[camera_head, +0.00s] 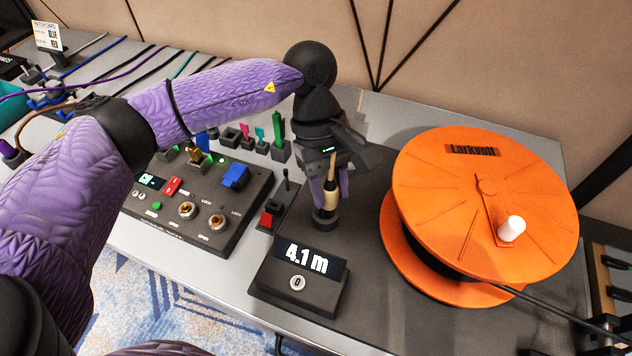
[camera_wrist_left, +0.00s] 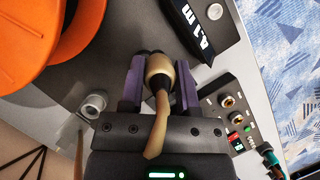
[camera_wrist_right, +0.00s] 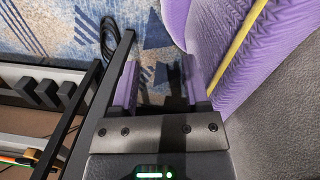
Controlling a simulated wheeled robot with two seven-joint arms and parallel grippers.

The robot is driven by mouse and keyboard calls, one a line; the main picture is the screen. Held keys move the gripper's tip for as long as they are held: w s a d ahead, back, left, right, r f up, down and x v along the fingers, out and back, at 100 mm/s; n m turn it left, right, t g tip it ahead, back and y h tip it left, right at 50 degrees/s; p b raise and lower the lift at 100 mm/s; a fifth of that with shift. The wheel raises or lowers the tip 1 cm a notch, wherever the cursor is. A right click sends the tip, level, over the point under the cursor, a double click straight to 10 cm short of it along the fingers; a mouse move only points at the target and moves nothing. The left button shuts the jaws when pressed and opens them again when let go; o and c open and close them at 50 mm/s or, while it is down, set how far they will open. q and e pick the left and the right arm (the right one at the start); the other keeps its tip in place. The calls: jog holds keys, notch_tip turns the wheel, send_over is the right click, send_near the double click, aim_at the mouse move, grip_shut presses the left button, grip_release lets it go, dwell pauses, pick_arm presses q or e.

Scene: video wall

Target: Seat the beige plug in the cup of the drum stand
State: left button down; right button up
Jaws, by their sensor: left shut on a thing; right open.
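The beige plug (camera_head: 332,192) is upright between the purple fingers of my left gripper (camera_head: 330,188). It also shows in the left wrist view (camera_wrist_left: 159,72), with a finger on each side and its beige cable bending back over the gripper. My left gripper is shut on it. The dark round cup (camera_head: 325,218) is directly below the plug on the drum stand (camera_head: 372,262). I cannot tell whether the plug's lower end is inside the cup or just above it. My right gripper (camera_wrist_right: 160,90) is open and empty above the carpet, outside the head view.
The orange drum (camera_head: 485,200) stands right of the cup. A display box (camera_head: 300,280) reading 4.1 m is in front. A control panel (camera_head: 200,210) with knobs and switches and a small red switch (camera_head: 268,217) lie left. A dark rack (camera_wrist_right: 60,95) is near my right gripper.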

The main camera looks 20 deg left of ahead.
pick_arm(q)
jog(key=n, duration=0.1)
jog(key=n+p, duration=0.1)
jog(key=n, duration=0.1)
jog(key=shift+w+d+r+t+h, duration=0.15)
jog(key=shift+w+d+t+h, duration=0.05)
jog(key=shift+w+t+h, duration=0.2)
pick_arm(e)
notch_tip(320, 180, up, 5)
jog(key=w+a+t+p, duration=0.1)
jog(key=w+a+p, duration=0.1)
jog(key=w+p, duration=0.15)
pick_arm(q)
jog(key=w+a+f+n+t+b, duration=0.2)
jog(key=w+f+n+t+b, duration=0.1)
jog(key=n, duration=1.1)
notch_tip(320, 180, down, 2)
jog(key=shift+w+a+f+n+t+y+b, duration=0.15)
jog(key=shift+w+f+n+t+y+b, duration=0.2)
jog(key=shift+t+b, duration=0.65)
pick_arm(e)
jog(key=s+d+f, duration=0.3)
jog(key=f, duration=0.1)
jog(key=shift+s+f+g, duration=0.25)
jog(key=shift+s+g, duration=0.15)
pick_arm(q)
jog(key=shift+r, duration=0.1)
pick_arm(e)
jog(key=shift+w, duration=0.15)
